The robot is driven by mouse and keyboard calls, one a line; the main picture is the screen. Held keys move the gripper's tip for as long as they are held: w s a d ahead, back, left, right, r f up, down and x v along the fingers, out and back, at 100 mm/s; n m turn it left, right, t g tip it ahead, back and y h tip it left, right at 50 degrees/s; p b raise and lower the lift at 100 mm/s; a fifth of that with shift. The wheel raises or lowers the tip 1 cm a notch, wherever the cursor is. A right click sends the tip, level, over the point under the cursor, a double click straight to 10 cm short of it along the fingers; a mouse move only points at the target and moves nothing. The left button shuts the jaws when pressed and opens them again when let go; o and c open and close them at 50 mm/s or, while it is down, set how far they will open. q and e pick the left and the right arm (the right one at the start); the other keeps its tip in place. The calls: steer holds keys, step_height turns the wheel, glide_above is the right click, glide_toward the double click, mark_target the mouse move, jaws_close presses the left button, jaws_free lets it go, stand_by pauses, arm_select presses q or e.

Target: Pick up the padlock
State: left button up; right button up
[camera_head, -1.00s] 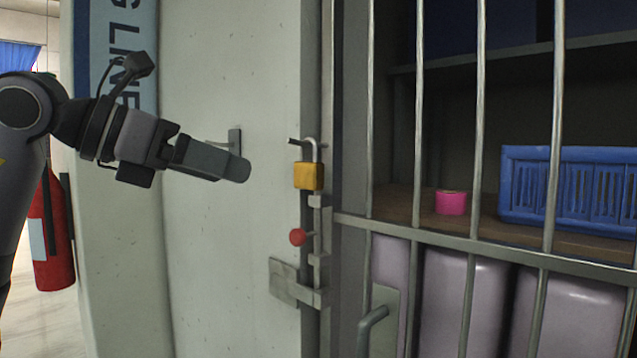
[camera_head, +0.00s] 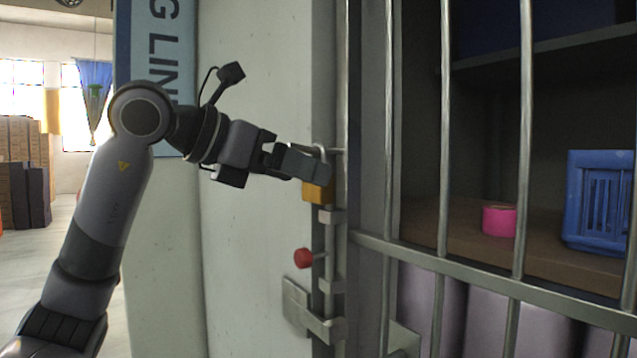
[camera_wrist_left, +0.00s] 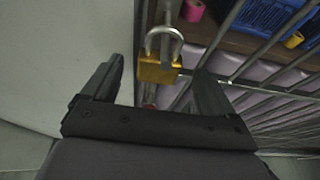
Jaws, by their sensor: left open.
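The padlock (camera_head: 317,192) has a yellow-orange body and a silver shackle. It hangs by the shackle at the hasp on the edge of the barred cabinet's frame. In the head view my left gripper (camera_head: 308,165) is at the padlock's height and covers part of its upper left side. In the left wrist view the padlock (camera_wrist_left: 159,68) shows ahead, between the two spread fingers (camera_wrist_left: 152,85). The left gripper is open and empty. From these views I cannot tell whether a finger touches the padlock. My right gripper is not in view.
A red knob (camera_head: 303,258) and a metal latch (camera_head: 312,315) sit below the padlock. Vertical bars (camera_head: 443,130) close the cabinet on the right. Behind them are a pink roll (camera_head: 499,220) and a blue crate (camera_head: 598,200). A pale wall panel (camera_head: 255,80) stands left.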

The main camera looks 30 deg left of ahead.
arm_select(q)
steer(key=shift+x, duration=0.95)
steer(key=shift+c, duration=0.3)
steer(key=c, duration=1.2)
